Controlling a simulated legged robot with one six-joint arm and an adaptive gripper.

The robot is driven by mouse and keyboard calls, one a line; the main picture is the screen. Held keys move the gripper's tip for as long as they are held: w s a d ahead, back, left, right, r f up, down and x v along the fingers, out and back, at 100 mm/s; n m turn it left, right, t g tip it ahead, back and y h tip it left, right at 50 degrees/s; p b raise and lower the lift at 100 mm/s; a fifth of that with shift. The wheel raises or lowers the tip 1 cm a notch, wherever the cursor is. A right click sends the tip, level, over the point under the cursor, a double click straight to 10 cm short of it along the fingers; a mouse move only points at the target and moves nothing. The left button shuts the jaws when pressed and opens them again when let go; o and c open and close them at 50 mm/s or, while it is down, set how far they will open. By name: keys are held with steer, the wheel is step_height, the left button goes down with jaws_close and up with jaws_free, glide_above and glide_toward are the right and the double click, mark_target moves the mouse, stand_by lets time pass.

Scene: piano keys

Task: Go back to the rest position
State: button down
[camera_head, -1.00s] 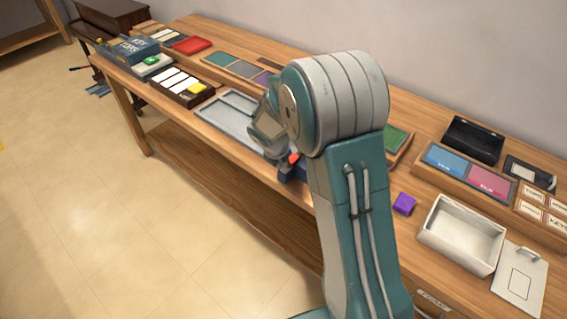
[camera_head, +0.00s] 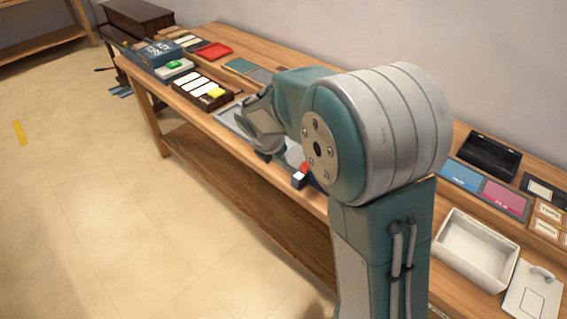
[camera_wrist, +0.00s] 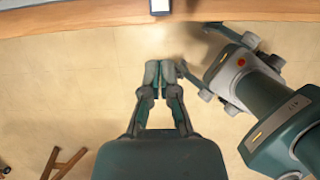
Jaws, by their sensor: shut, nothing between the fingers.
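My gripper shows in the wrist view (camera_wrist: 163,77) with its two fingertips together and nothing between them. It hangs over bare floor, in front of the table's edge. In the head view my raised, folded arm covers the middle of the table, and the fingers cannot be made out there. The wooden table (camera_head: 170,120) runs diagonally across the head view; its front edge also shows along the top of the wrist view (camera_wrist: 80,18).
A small white-topped block (camera_head: 299,179) sits close to the table's front edge beside my arm. A dark tray with white and yellow pieces (camera_head: 181,88) is at left. An open white box (camera_head: 474,250) stands at right. The tiled floor (camera_head: 80,190) is clear.

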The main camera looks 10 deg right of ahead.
steer(key=shift+a, duration=0.15)
steer(key=s+d+r+m+t+y, duration=0.1)
steer(key=s+d+r+m+y, duration=0.15)
steer(key=s+r+m, duration=0.95)
steer(key=s+r+m+t+y, duration=0.1)
steer(key=s+m+t, duration=0.1)
steer(key=s+m, duration=1)
steer(key=shift+s+r+m, duration=0.3)
steer(key=shift+s, duration=0.55)
steer(key=shift+d, duration=0.1)
